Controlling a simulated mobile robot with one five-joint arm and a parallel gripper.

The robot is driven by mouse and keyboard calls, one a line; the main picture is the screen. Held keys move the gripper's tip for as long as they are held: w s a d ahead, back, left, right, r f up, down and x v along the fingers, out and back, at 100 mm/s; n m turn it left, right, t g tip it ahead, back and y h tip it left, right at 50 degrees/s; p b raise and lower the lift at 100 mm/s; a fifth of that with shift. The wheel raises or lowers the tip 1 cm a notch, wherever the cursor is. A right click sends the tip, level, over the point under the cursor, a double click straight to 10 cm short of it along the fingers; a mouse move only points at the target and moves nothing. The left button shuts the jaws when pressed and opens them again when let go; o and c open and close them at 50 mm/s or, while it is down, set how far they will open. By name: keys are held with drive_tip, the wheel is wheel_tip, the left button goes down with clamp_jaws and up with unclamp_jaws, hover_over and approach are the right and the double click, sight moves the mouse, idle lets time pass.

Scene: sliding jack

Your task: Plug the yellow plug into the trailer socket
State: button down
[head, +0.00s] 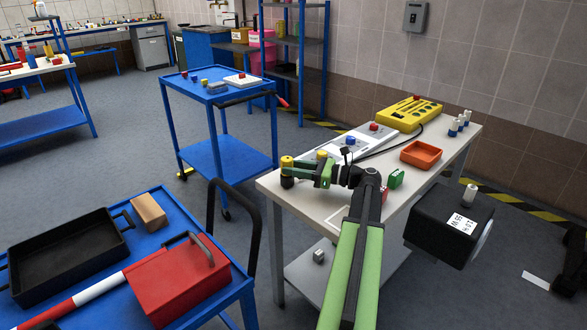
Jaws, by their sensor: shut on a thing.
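My gripper (297,170) reaches left over the near left corner of the white table (272,187). I cannot tell for sure which part is the trailer socket.
A blue cart (215,283) with a red box (176,278) stands at the front left. Another blue cart (190,92) stands behind.

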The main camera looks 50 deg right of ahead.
drive_tip(key=shift+f, duration=0.35)
drive_tip(key=c, duration=0.9)
unclamp_jaws()
drive_tip(key=shift+d+r+p, duration=0.1)
drive_tip(key=shift+r+p, duration=0.2)
drive_tip(key=shift+r, duration=0.15)
wheel_tip(320, 180, up, 3)
drive_tip(key=p, duration=0.3)
wheel_tip(320, 180, down, 4)
drive_tip(key=b, duration=0.4)
drive_tip(key=shift+f, duration=0.1)
wheel_tip(320, 180, up, 11)
drive_tip(key=p, duration=1.1)
